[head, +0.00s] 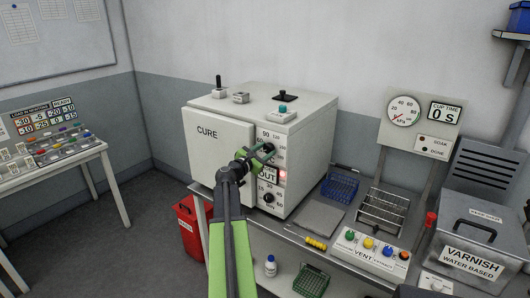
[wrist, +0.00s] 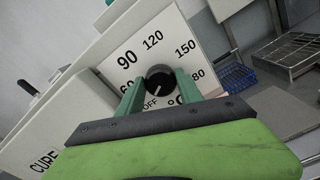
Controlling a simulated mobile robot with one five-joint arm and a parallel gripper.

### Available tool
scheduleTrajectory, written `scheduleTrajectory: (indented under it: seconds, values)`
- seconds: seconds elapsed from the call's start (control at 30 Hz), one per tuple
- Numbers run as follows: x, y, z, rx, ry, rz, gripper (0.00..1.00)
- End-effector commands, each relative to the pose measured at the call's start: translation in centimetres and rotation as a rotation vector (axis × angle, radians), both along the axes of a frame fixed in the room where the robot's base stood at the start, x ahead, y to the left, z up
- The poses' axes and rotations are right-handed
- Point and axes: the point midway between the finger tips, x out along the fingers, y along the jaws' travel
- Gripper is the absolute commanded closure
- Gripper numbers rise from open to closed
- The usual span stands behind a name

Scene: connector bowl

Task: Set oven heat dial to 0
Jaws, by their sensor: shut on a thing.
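The white oven labelled CURE (head: 225,150) stands on the bench. Its upper dial, the heat dial, is a round black knob (wrist: 158,77) on a white panel with 90, 120, 150, a partly hidden 180 and OFF around it. A pale pointer mark shows on the knob's lower part, near OFF; its exact setting is hard to tell. My gripper (wrist: 159,87), with green fingers, is shut on this knob, one finger at each side. In the head view my gripper (head: 262,153) reaches the upper panel and mostly hides the knob. No 0 mark is readable.
A second black knob (head: 267,198), marked 30 and min, sits below a small display and a lit red lamp (head: 283,175). A blue basket (head: 341,186), a wire rack (head: 383,212) and a button box (head: 372,249) stand right of the oven.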

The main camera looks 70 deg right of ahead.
Motion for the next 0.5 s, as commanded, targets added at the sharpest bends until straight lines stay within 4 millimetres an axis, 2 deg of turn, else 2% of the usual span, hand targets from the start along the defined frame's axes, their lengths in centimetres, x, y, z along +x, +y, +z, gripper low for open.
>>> scheduleTrajectory:
  seconds: [0.2, 0.5]
  values:
    - [0.31, -0.12, 0.21, 0.017, 0.085, 0.008, 0.98]
    - [0.31, -0.11, 0.2, 0.028, 0.123, 0.007, 0.98]
